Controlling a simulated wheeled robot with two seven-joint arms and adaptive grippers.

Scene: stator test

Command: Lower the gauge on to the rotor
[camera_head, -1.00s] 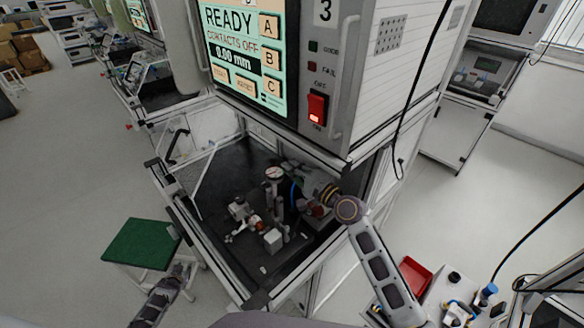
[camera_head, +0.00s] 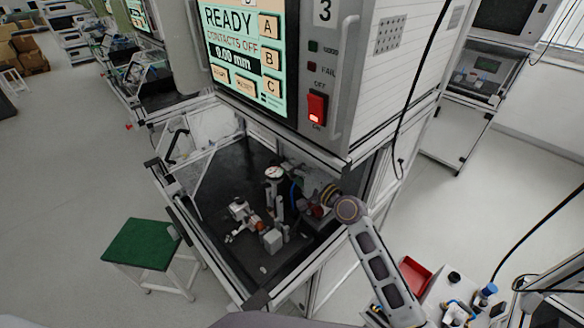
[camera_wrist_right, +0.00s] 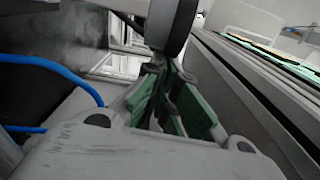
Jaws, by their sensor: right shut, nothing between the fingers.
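The gauge (camera_head: 274,173), with a round white dial, stands on an upright post inside the open bench bay. In the right wrist view a dark round body with a pale rim, likely the gauge (camera_wrist_right: 170,28), rises just beyond my fingers. A small metal fixture with a copper-orange part, likely the rotor (camera_head: 260,226), sits below and in front of the dial. My right gripper (camera_head: 303,188) is to the right of the gauge post, partly hidden by its own wrist. In the wrist view its green-padded fingers (camera_wrist_right: 172,95) are shut and empty. My left gripper is out of view.
A pale block (camera_head: 272,240) stands on the black bay floor near the fixture. A blue cable (camera_wrist_right: 55,72) runs close to my right gripper. The cabinet (camera_head: 385,85) overhangs the bay; its screen reads READY, CONTACTS OFF, 0.00 mm. A green-topped stool (camera_head: 140,243) stands at left.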

